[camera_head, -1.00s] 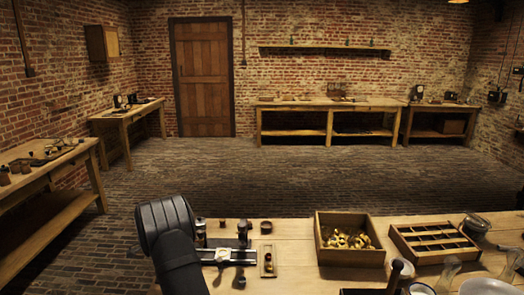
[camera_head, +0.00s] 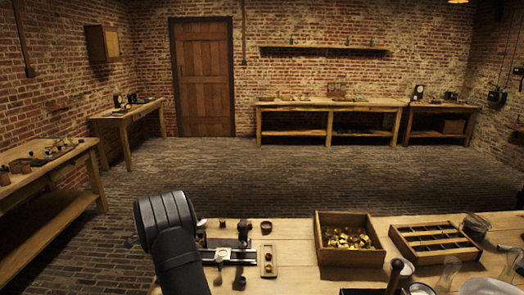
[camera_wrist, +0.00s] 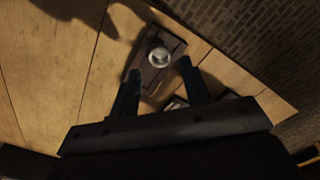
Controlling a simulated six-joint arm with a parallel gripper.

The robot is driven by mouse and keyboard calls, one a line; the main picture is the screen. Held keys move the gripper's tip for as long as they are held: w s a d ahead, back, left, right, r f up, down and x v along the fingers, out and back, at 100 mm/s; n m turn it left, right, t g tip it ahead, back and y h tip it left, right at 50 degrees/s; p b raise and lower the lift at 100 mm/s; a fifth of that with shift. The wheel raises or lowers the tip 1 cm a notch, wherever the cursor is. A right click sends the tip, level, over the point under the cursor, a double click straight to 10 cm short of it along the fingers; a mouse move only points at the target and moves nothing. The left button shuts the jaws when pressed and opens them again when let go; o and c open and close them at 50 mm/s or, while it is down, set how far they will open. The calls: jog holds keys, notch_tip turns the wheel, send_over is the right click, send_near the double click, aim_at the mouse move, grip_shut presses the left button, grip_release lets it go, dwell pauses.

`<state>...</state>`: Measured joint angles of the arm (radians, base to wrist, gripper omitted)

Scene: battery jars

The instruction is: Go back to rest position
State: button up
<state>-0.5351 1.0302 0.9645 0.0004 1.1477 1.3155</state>
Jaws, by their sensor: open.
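My gripper (camera_wrist: 159,66) shows in the wrist view, its two dark fingers spread apart with nothing held between them. Beyond the fingertips, a small dark wooden block with a round pale metal piece (camera_wrist: 158,56) lies on the bench.
Right of my arm lie a metal fixture (camera_head: 232,255), a small tray with coloured pieces (camera_head: 268,262) and small dark parts. A wooden box of brass pieces (camera_head: 348,240) and a slotted wooden tray (camera_head: 434,243) stand farther right. Glassware crowds the right end.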

notch_tip(320, 180, down, 4)
jog(key=shift+r, duration=0.1)
notch_tip(320, 180, up, 4)
jog(key=shift+f, duration=0.1)
jog(key=d+r, duration=0.7)
jog(key=d, duration=0.5)
send_over(223, 253)
notch_tip(223, 253, down, 10)
jog(key=shift+r, duration=0.1)
notch_tip(223, 253, up, 3)
jog(key=shift+f, duration=0.1)
jog(key=shift+r, duration=0.5)
